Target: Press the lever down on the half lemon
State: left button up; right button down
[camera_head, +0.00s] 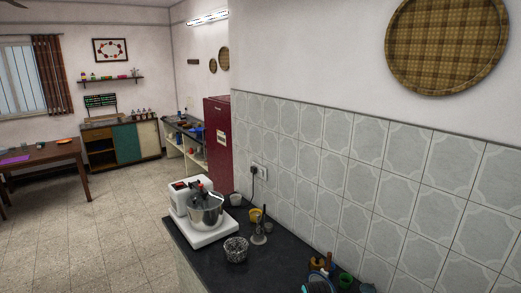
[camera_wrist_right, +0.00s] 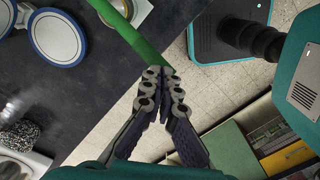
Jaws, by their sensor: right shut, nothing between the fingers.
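A green lever (camera_wrist_right: 137,40) runs diagonally across the top of the right wrist view, and its free end is close to the tips of my right gripper (camera_wrist_right: 163,76). The gripper is shut and empty; I cannot tell whether its tips touch the lever. Under the lever's upper part is a round metal-rimmed cup (camera_wrist_right: 138,10). Its contents are mostly hidden by the lever, and I cannot make out the half lemon clearly. Neither gripper shows in the head view.
Blue-rimmed white discs (camera_wrist_right: 60,38) lie beside the lever on the dark counter (camera_wrist_right: 95,95). A steel mesh ball (camera_wrist_right: 18,134) is at the left. In the head view a white mixer (camera_head: 205,212) stands on the counter's far end. The tiled wall bounds the counter's right side.

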jog(key=shift+f+b, duration=1.3)
jog(key=shift+f, duration=0.25)
jog(key=shift+f+b, duration=0.35)
dwell(1.2)
jog(key=shift+f+b, duration=1.1)
jog(key=shift+f, duration=0.15)
jog(key=shift+r, duration=0.15)
jog(key=shift+r+p, duration=2.65)
jog(key=shift+r, duration=0.8)
